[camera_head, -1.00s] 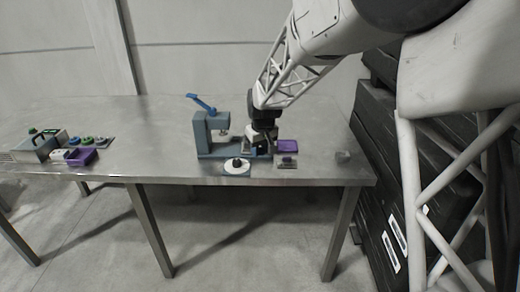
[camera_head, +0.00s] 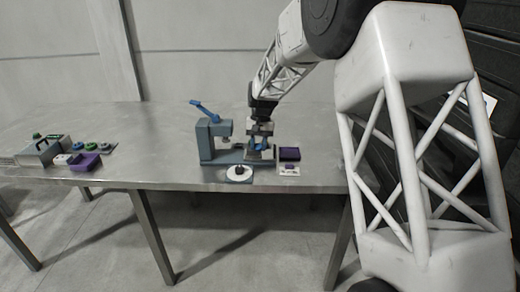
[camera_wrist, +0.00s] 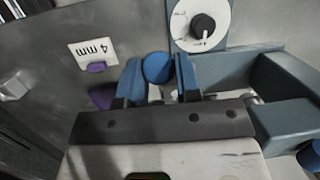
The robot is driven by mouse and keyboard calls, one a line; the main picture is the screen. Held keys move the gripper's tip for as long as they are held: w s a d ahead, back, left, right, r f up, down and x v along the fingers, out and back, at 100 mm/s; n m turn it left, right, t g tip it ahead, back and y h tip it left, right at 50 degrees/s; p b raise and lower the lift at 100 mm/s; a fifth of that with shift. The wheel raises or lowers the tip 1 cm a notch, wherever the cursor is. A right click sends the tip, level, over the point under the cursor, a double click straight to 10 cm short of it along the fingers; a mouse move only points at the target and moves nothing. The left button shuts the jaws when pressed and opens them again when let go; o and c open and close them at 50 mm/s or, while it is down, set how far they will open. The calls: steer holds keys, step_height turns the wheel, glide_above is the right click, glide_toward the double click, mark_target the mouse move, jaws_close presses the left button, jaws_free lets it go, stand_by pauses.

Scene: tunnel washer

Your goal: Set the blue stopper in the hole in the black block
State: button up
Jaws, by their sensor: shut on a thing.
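My gripper (camera_wrist: 157,82) has two blue fingers and is shut on the round blue stopper (camera_wrist: 157,66), which shows between the fingertips in the wrist view. In the head view my gripper (camera_head: 260,147) hangs just right of the blue-grey press (camera_head: 211,137), above its base, with small blue parts showing at its tip. The stopper's lower end is hidden. I cannot make out the black block or its hole for certain in either view.
A white dial plate with a black knob (camera_wrist: 203,26) lies in front of the press. Small green and purple things and a grey box (camera_head: 40,151) stand at the table's left.

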steer(key=w+m+g+y, duration=0.1)
steer(key=w, duration=0.1)
steer(key=w+a+m+g+y, duration=0.1)
steer(key=w+m, duration=0.1)
steer(key=w, duration=0.1)
steer(key=w+m+g+y, duration=0.1)
steer(key=w+m, duration=0.1)
steer(key=w, duration=0.1)
steer(key=shift+w+a+r+g+y, duration=0.1)
steer(key=shift+a+r+g+y, duration=0.2)
steer(key=shift+r+y, duration=0.1)
steer(key=shift+w+a+r+m+g+y, duration=0.1)
steer(key=shift+w+m+g+y, duration=0.1)
steer(key=shift+w+y, duration=0.3)
steer(key=shift+w+r+m+g+y, duration=0.1)
steer(key=shift+w+m+y, duration=0.15)
steer(key=shift+w, duration=0.4)
steer(key=shift+f, duration=0.15)
steer(key=shift+f, duration=2.15)
steer(key=shift+s, duration=0.1)
